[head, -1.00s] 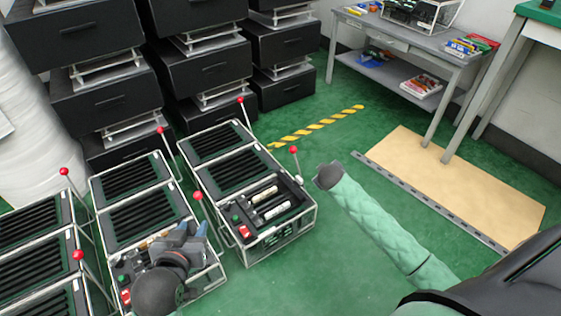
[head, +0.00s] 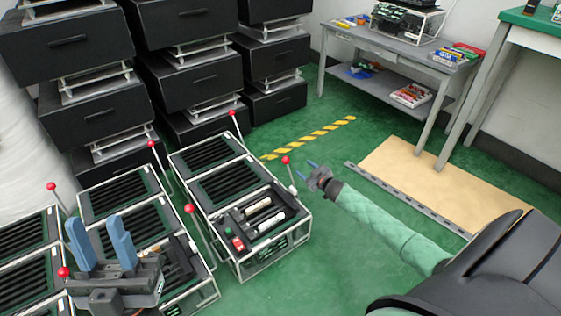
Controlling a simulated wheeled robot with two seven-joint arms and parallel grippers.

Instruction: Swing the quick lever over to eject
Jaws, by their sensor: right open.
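Several lever fixtures stand on the floor at the left, with red-knobbed levers on white rods. The right-hand fixture (head: 240,205) has a near lever (head: 286,160) at its right side and a far lever (head: 232,113). The middle fixture (head: 112,196) has a near lever (head: 188,209) and a far lever (head: 151,144). No readable label shows which lever is the quick one. My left gripper (head: 97,224) is open, blue fingers pointing up, in front of the middle fixture and hiding part of it. My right gripper (head: 303,171) is open and empty, just right of the right-hand fixture's near lever.
Another fixture (head: 25,240) stands at the far left, with its own levers. Stacked black drawer units (head: 190,75) stand behind. A grey table (head: 400,45) is at the back right, and a tan board (head: 440,190) lies on the floor. Green floor is clear around the yellow-striped line (head: 310,138).

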